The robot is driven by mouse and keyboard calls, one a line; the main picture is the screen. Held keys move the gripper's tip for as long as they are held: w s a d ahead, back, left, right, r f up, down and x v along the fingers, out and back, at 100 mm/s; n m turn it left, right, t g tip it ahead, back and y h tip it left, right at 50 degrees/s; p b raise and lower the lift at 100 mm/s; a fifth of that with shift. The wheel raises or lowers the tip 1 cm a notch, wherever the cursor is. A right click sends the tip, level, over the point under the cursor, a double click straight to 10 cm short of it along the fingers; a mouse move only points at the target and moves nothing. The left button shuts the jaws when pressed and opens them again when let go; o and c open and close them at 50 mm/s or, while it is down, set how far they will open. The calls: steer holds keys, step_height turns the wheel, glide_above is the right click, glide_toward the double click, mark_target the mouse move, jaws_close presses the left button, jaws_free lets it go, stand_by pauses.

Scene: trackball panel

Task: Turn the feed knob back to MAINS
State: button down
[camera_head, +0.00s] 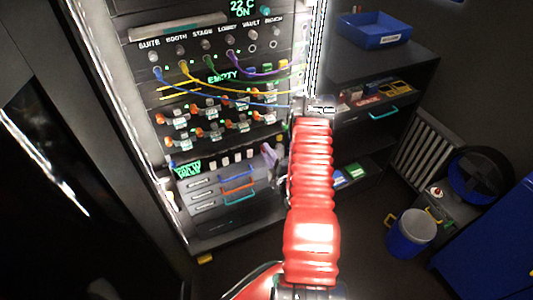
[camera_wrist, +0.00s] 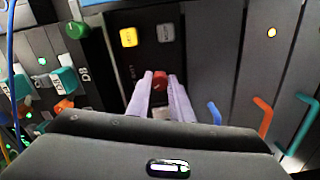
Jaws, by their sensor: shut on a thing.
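My gripper (camera_wrist: 160,76) shows in the wrist view with its two pale purple fingers shut on a red knob (camera_wrist: 160,82), one finger on each side. I take it to be the feed knob, but its lettering is too small to read, so its setting cannot be told. In the head view my gripper (camera_head: 269,153) is at the lower right of the lit panel (camera_head: 215,85), and the knob is hidden there.
A yellow button (camera_wrist: 128,37), a grey button (camera_wrist: 165,33) and a green knob (camera_wrist: 75,30) are near the red knob. Drawers with blue, red and teal handles (camera_head: 238,187) lie below the panel. Patch cables (camera_head: 255,70) hang across it. A shelf with a blue tray (camera_head: 375,30) stands right.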

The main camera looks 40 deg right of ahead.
steer(key=shift+a+f, duration=0.2)
steer(key=shift+a, duration=0.1)
steer(key=c, duration=1.9)
jaws_free()
steer(key=o, duration=0.3)
steer(key=shift+d+r, duration=0.1)
steer(key=shift+d, duration=0.1)
steer(key=shift+s, duration=0.15)
steer(key=v, duration=1.3)
steer(key=shift+s, duration=0.25)
